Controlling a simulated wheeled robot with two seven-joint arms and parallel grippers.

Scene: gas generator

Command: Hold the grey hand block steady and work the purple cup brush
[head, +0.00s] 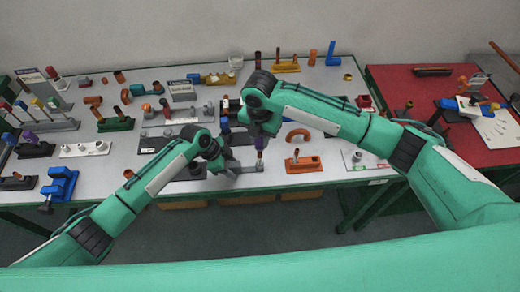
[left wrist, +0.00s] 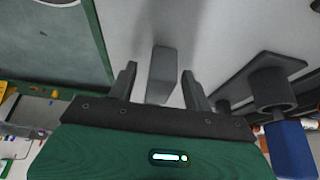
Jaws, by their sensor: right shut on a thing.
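The grey hand block (head: 248,168) lies near the front edge of the table in the head view. In the left wrist view the grey block (left wrist: 161,72) stands between the two fingers of my left gripper (left wrist: 158,78), with a gap on each side. My left gripper (head: 230,167) is open at the block's left end in the head view. The purple cup brush (head: 259,142) is upright above the block, below my right gripper (head: 260,131). My right gripper is shut on the brush, its fingers largely hidden by its own wrist. Whether the brush touches the block is unclear.
An orange block with a peg (head: 303,163) and an orange arch (head: 298,135) stand to the right. A blue vise (head: 60,184) sits at the left front corner. Several tool holders crowd the back and left. A red table (head: 400,90) adjoins on the right.

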